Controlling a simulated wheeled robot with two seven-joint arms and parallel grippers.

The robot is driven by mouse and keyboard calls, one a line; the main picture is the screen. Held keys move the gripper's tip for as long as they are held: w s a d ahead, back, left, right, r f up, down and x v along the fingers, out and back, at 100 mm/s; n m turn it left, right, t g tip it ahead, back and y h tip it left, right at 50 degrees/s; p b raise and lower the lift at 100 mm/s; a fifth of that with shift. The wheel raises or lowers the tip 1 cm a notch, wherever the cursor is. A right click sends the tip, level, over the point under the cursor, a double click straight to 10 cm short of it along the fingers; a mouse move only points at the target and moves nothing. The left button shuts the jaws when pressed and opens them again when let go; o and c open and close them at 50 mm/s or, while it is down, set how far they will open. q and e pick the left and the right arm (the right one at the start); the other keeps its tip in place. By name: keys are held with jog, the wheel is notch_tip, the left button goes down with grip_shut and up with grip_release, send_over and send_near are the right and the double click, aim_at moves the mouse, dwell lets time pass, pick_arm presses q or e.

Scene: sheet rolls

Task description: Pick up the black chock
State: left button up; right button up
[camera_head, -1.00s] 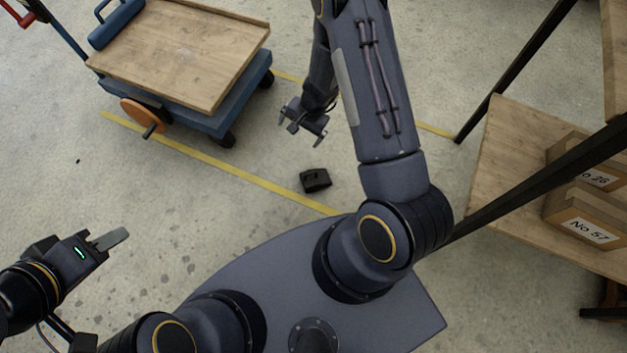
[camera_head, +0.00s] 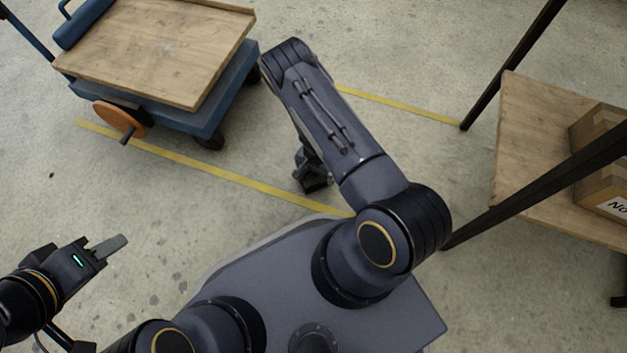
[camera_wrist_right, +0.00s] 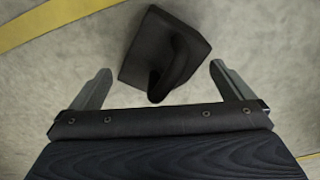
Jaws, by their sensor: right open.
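The black chock (camera_wrist_right: 165,52) lies on the concrete floor. In the right wrist view it sits just ahead of my right gripper (camera_wrist_right: 163,82), roughly centred between the two spread fingers, with a visible gap on each side. In the head view the chock (camera_head: 316,184) is dark and partly hidden by my right arm and gripper (camera_head: 306,170), which reach down over it. My right gripper is open and holds nothing. My left gripper (camera_head: 112,246) is at the lower left, away from the chock; its finger spacing is not clear.
A blue cart (camera_head: 225,105) with a wooden deck stands at the upper left. A shelf rack with a wooden board (camera_head: 530,130) and boxes (camera_head: 612,170) is on the right, with dark posts. A yellow line (camera_head: 215,172) crosses the floor by the chock.

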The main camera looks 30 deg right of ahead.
jog(key=shift+f, duration=0.35)
jog(key=shift+r, duration=0.1)
jog(key=c, duration=1.3)
jog(key=shift+r, duration=0.1)
